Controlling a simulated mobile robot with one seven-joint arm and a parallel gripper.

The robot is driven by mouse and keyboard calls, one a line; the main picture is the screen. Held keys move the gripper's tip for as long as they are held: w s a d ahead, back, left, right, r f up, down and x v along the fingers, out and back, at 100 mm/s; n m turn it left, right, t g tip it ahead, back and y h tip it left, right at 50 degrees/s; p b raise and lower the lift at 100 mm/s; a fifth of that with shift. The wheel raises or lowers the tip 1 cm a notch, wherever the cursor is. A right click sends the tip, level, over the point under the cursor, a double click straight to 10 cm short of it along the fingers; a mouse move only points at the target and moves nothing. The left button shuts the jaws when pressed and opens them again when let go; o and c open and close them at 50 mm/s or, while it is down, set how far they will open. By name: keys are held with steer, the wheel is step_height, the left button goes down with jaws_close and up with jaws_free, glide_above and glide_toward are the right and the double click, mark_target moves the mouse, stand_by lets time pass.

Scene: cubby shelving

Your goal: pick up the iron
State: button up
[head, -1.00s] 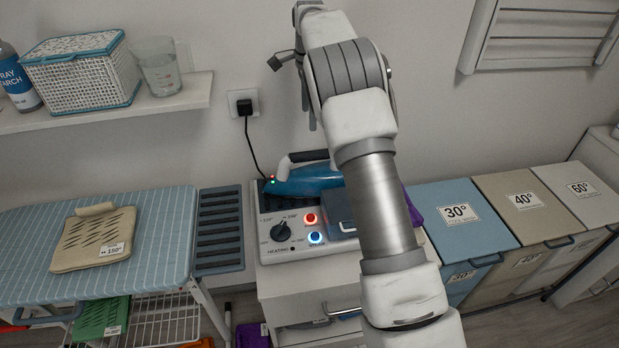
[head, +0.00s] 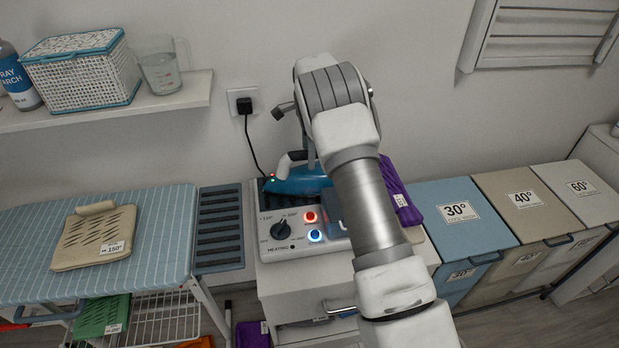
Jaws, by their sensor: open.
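The iron (head: 298,184) has a blue body, a pale curved front post and a dark handle. It sits on the grey station (head: 276,246) with a heating dial and red and blue lit buttons, on top of a white cabinet. My arm hides the iron's right part. My gripper (head: 309,158) is open at the far end of my arm, close above the iron's handle. It is mostly hidden behind my wrist, so I cannot tell whether it touches the handle.
A purple folded cloth (head: 399,190) lies right of the station. An ironing board (head: 150,225) with a beige pad (head: 93,240) stands at the left, beside a dark slotted rest (head: 219,230). Laundry bins (head: 437,196) stand at the right. A black cord runs to the wall socket (head: 243,103).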

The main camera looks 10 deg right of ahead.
mark_target(302, 170)
step_height(302, 170, down, 5)
steer(key=shift+s+d+r+p, duration=0.1)
steer(key=shift+p, duration=0.2)
steer(key=c, duration=1.6)
steer(key=shift+r, duration=0.15)
steer(key=shift+r, duration=0.1)
